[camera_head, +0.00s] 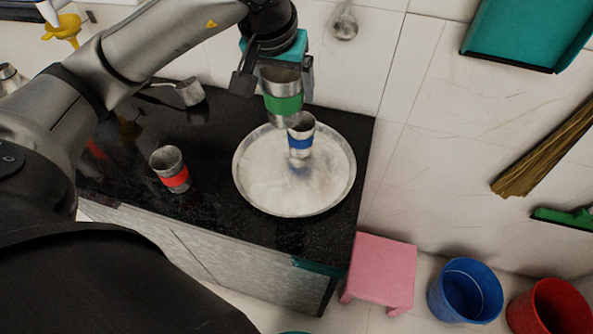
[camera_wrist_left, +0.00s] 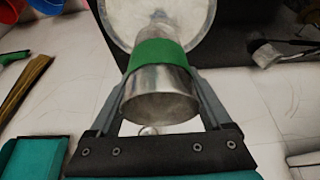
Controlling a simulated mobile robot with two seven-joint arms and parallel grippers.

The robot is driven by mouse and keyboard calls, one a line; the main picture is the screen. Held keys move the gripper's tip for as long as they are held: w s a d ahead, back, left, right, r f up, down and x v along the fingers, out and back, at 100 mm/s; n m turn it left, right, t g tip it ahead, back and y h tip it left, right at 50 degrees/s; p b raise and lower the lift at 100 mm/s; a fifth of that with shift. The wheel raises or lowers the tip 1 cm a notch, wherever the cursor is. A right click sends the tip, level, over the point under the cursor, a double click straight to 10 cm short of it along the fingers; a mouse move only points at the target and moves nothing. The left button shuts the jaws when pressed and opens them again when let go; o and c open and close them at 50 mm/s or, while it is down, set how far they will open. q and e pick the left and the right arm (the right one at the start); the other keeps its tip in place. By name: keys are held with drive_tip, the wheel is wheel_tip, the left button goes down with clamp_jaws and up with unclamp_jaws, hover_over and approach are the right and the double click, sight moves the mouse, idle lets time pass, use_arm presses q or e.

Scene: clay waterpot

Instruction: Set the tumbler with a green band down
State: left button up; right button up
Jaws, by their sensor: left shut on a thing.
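The metal tumbler with a green band (camera_head: 283,103) is held in my left gripper (camera_head: 277,85), which is shut on it. It also shows between the fingers in the left wrist view (camera_wrist_left: 160,92). In the head view it appears over the back part of a round metal tray (camera_head: 270,205), overlapping the tray's rim. Its height above the tray is hard to tell. A tumbler with a blue band (camera_head: 300,140) stands on the tray, just to the right of and below the held one in the picture. My right gripper is not in view.
A tumbler with a red band (camera_head: 171,170) stands on the black counter (camera_head: 215,215) left of the tray. A metal pan or ladle (camera_head: 188,91) lies at the back. The tray's front and left parts are clear. A pink stool (camera_head: 384,268) and buckets are on the floor.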

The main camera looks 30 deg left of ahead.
use_arm(q)
drive_tip(key=shift+f, duration=0.6)
drive_tip(key=b, duration=0.4)
hover_over(289, 180)
wheel_tip(289, 180, down, 20)
drive_tip(key=shift+r, duration=0.15)
drive_tip(key=o, duration=1.1)
drive_tip(key=shift+c, duration=0.2)
drive_tip(key=shift+o, duration=0.7)
